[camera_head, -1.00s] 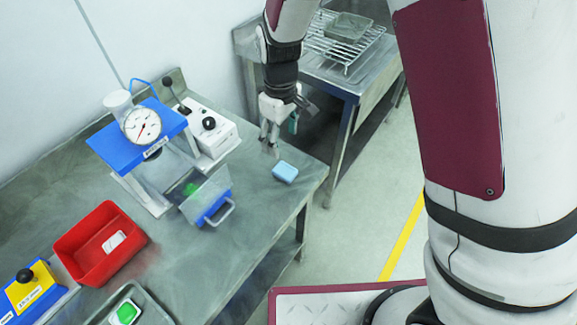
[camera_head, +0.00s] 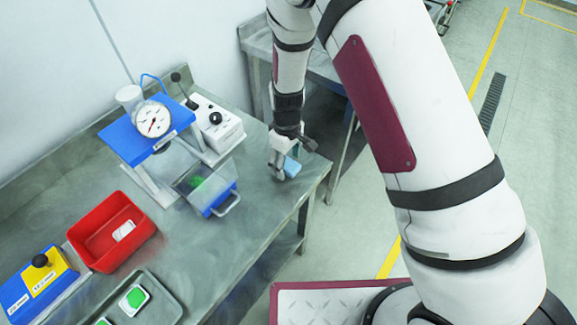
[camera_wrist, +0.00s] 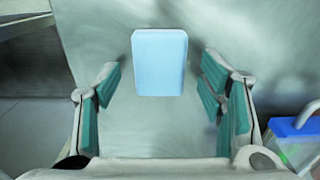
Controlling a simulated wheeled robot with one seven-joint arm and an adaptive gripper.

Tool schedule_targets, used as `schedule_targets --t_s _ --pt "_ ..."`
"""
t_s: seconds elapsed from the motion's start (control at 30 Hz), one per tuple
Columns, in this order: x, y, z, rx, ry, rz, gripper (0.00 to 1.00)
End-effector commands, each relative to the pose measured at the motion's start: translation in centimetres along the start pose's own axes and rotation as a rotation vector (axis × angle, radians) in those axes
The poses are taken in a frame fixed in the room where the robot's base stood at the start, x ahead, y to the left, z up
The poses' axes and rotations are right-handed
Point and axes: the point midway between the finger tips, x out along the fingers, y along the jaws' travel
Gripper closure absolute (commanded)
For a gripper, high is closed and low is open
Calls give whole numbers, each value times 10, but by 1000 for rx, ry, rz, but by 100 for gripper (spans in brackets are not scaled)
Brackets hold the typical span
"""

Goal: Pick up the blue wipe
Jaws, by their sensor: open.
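The blue wipe (camera_head: 292,167) is a small light-blue block on the metal table near its right end. In the wrist view the wipe (camera_wrist: 160,62) lies on the table between the lines of the two fingers, just beyond their tips. My gripper (camera_head: 286,172) points down at the wipe in the head view and partly hides it. In the wrist view my gripper (camera_wrist: 162,85) is open, its teal-padded fingers apart on either side, with no visible contact with the wipe.
A red bin (camera_head: 111,232) is further left. The table's edge is close on the right.

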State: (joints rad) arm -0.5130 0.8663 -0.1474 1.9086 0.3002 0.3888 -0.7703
Motion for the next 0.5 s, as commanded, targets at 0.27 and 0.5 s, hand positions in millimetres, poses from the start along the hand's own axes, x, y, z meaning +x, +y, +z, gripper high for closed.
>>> schedule_targets --t_s 0.27,0.5 --pt "4 0 0 0 1 1 37" --pt "4 0 0 0 1 1 76"
